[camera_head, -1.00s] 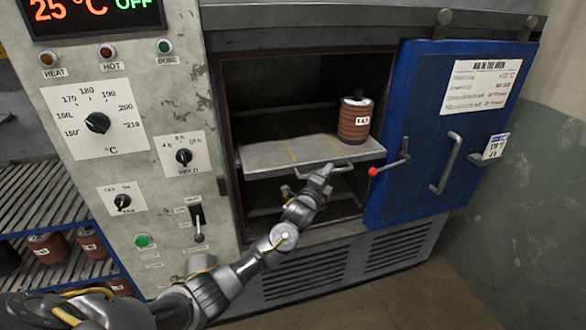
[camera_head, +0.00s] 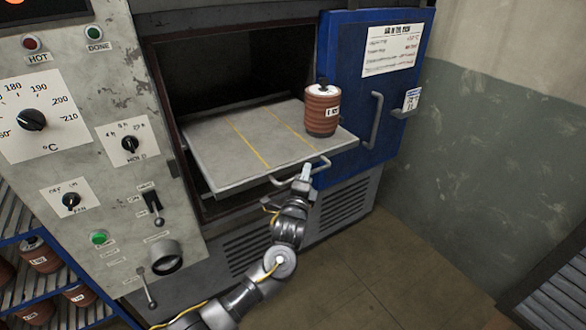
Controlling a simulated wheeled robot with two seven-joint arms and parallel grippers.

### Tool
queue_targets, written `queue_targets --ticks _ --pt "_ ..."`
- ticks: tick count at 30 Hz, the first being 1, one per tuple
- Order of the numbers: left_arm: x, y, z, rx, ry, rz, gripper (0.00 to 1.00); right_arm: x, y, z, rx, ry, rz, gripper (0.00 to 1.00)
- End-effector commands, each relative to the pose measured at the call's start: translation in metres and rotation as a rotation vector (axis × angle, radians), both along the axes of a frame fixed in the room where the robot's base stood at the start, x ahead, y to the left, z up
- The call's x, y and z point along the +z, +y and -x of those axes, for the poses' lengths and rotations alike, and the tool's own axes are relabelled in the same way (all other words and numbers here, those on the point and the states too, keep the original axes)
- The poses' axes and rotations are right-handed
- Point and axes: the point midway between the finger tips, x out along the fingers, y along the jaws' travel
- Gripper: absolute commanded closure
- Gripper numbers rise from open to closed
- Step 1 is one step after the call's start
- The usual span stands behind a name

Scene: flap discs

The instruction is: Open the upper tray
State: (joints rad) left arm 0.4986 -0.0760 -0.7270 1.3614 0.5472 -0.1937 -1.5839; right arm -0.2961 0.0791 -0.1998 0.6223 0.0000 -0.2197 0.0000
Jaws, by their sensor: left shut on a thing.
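The upper tray (camera_head: 222,153) is a flat grey metal shelf with yellow lines, sticking well out of the oven's opening. A brown stack of discs (camera_head: 322,112) with a white top and a label stands upright near its right edge. A bar handle (camera_head: 284,181) runs along the tray's front edge. My left gripper (camera_head: 304,175) is shut on the right part of this handle. My right gripper is not in view.
The blue oven door (camera_head: 345,65) stands open on the right, with its own handle (camera_head: 374,120). The control panel (camera_head: 85,130) with knobs and levers is at the left. A blue rack (camera_head: 60,313) with brown stacks is at lower left.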

Motion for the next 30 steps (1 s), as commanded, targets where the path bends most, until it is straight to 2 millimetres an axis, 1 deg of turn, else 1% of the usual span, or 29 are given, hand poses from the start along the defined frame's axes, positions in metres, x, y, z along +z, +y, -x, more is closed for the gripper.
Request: queue_targets --ticks 5,14,15,19,20,27,30 --pt "0.0004 -0.0059 0.0029 -0.002 -0.001 0.001 1.0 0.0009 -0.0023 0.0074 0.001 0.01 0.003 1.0" --pt "0.0002 -0.0067 0.0027 -0.003 0.0 0.001 1.0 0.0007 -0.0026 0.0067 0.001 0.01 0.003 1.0" --pt "0.0001 -0.0067 0.0027 -0.003 0.0 0.001 0.85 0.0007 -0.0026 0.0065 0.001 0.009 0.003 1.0" --pt "0.0002 -0.0068 0.0026 -0.003 0.0 0.001 0.68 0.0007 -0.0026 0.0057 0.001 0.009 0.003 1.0" --pt "0.0001 -0.0069 0.0026 -0.003 -0.001 0.001 0.66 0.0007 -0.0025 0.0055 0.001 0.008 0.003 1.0" --pt "0.0003 -0.0071 0.0028 -0.004 -0.001 0.001 0.66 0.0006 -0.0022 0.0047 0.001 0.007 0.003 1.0" --pt "-0.0012 -0.0066 0.0067 -0.005 -0.001 0.001 0.66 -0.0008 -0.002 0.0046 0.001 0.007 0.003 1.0"
